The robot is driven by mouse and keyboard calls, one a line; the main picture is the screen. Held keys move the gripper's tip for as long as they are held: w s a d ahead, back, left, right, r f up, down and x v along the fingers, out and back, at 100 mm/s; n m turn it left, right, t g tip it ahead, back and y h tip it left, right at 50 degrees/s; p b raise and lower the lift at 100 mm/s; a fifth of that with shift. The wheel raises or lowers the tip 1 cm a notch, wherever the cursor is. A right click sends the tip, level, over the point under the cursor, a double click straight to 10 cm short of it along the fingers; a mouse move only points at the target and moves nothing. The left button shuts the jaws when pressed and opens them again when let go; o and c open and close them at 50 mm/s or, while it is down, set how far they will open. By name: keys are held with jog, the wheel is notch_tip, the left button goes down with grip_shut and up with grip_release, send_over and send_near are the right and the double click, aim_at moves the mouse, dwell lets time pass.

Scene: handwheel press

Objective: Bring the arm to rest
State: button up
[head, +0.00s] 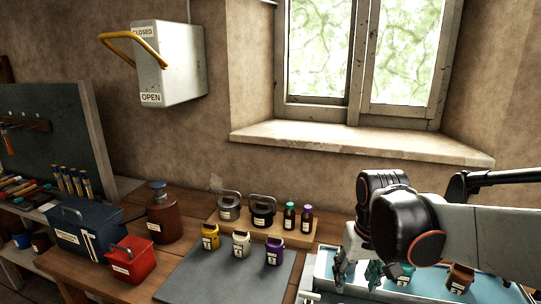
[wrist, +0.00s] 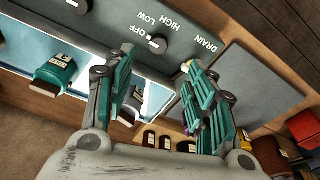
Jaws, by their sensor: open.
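My arm (head: 470,228) reaches in from the right in the head view. My gripper (head: 356,272) points down over the near right side of the bench, at the left part of a light blue-white tank. In the wrist view my gripper (wrist: 156,64) has its two green-padded fingers spread apart, with nothing held between them. A grey control panel (wrist: 190,22) with a knob marked OFF, LOW, HIGH and DRAIN shows beyond the fingers.
The tank (head: 322,268) holds a green bottle (wrist: 55,74) and a brown bottle (head: 460,278). Yellow, white and purple jars (head: 241,244) stand on a grey mat (head: 200,278). A wooden rack (head: 280,233) holds weights and small bottles. A wall box (head: 180,65) has a yellow lever.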

jog(key=s+r+t, duration=0.2)
jog(key=s+t, duration=0.3)
jog(key=s, duration=0.6)
jog(key=shift+r+t, duration=0.3)
jog(key=shift+r, duration=0.05)
jog(key=shift+s, duration=0.1)
dwell(0.5)
